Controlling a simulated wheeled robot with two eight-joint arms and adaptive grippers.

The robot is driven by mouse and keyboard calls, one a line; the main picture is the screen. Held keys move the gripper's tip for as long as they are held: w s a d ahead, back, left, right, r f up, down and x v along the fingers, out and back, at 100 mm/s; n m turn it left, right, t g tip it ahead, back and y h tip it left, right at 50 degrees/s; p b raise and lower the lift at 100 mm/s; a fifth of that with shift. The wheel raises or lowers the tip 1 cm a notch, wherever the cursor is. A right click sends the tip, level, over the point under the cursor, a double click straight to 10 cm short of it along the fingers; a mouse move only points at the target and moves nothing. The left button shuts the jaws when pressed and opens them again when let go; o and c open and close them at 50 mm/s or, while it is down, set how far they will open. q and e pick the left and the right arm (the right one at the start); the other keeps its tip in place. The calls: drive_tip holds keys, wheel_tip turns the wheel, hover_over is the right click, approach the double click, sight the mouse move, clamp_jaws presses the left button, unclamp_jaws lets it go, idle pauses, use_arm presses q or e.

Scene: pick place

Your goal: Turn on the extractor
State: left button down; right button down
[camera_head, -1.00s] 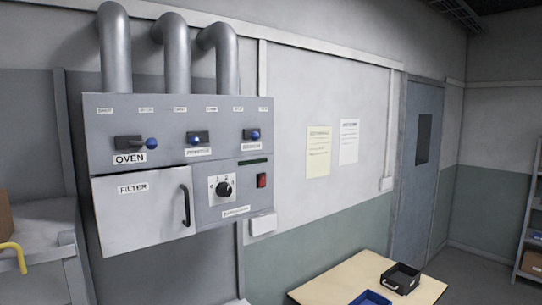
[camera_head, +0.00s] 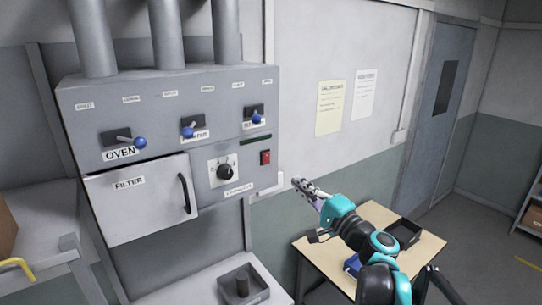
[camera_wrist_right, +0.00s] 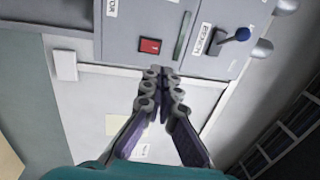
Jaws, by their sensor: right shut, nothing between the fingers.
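The extractor panel is a grey wall box (camera_head: 215,130) with pipes rising from its top. On its lower right are a black rotary knob (camera_head: 225,172) on a white plate and a small red switch (camera_head: 265,157). The red switch also shows in the right wrist view (camera_wrist_right: 150,45), above and left of the fingertips. My right gripper (camera_head: 297,184) is shut and empty, to the right of and below the red switch, apart from the panel in the head view. In the right wrist view its fingertips (camera_wrist_right: 163,72) meet near the panel's edge. My left gripper is not in view.
A wooden table (camera_head: 315,248) with a black tray (camera_head: 403,234) stands below my right arm. Two paper notices hang on the wall.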

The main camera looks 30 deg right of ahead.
sight(264, 154)
drive_tip(key=w, duration=0.4)
drive_tip(key=w+r+p, duration=0.1)
drive_tip(key=w, duration=0.4)
drive_tip(key=w+a+r+p, duration=0.1)
drive_tip(key=w, duration=0.4)
drive_tip(key=shift+w+a+r+g+p, duration=0.1)
drive_tip(key=shift+w+r+g+p, duration=0.15)
drive_tip(key=shift+p, duration=0.45)
drive_tip(key=shift+g, duration=0.25)
drive_tip(key=shift+f, duration=0.15)
